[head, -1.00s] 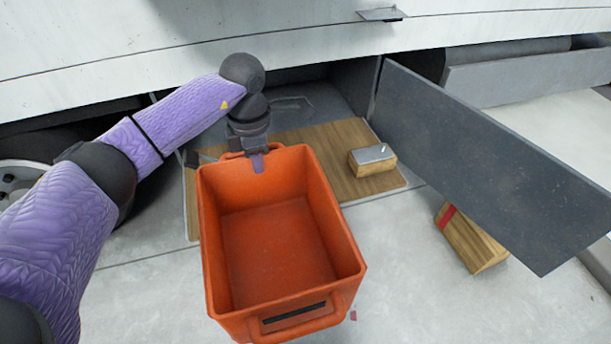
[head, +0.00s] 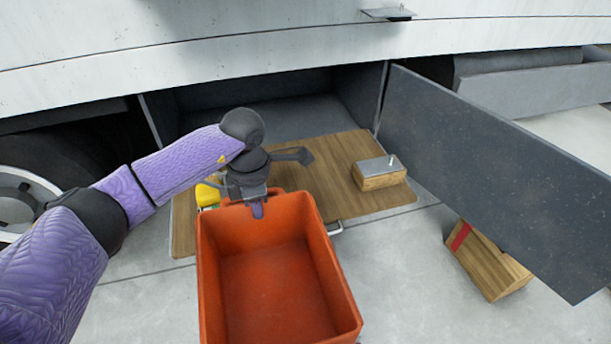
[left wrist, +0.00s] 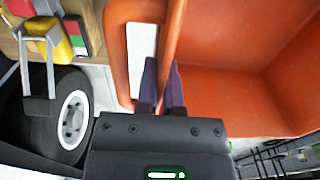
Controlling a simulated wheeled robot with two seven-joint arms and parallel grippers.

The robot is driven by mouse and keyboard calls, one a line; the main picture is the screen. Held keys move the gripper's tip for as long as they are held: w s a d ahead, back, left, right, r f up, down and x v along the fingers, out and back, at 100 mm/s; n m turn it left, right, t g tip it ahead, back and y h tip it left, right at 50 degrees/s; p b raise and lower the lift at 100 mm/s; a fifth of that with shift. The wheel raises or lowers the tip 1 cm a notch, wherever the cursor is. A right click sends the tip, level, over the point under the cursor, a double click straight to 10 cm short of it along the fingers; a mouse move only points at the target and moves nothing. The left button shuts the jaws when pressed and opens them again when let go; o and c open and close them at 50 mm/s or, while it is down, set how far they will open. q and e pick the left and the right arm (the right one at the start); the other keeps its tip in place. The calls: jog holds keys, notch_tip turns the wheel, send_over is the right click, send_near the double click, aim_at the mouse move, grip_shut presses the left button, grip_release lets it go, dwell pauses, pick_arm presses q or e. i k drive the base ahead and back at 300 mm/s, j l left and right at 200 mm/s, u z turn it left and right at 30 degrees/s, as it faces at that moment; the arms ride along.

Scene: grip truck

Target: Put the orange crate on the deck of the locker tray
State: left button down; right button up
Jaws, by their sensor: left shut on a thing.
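The orange crate (head: 275,278) is empty and hangs in front of the locker tray in the head view. My left gripper (head: 258,207) is shut on the crate's far rim, by its handle. In the left wrist view, the fingers (left wrist: 163,85) close on the wall of the crate (left wrist: 225,90) beside the handle opening. The locker tray (head: 335,165) has a wooden deck and is pulled out of the locker under the truck. The crate hides part of the tray's front edge. My right gripper is not in view.
On the deck stand a wooden block with a metal plate (head: 379,174) at the right and a yellow item (head: 207,194) at the left. The open grey locker door (head: 490,175) bounds the right side. A wooden block with a red band (head: 487,262) lies below it.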

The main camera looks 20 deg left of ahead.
aim_at(307, 181)
jog(key=i, duration=0.95)
jog(key=i+j, duration=0.4)
jog(key=j, duration=0.15)
jog(key=u, duration=0.05)
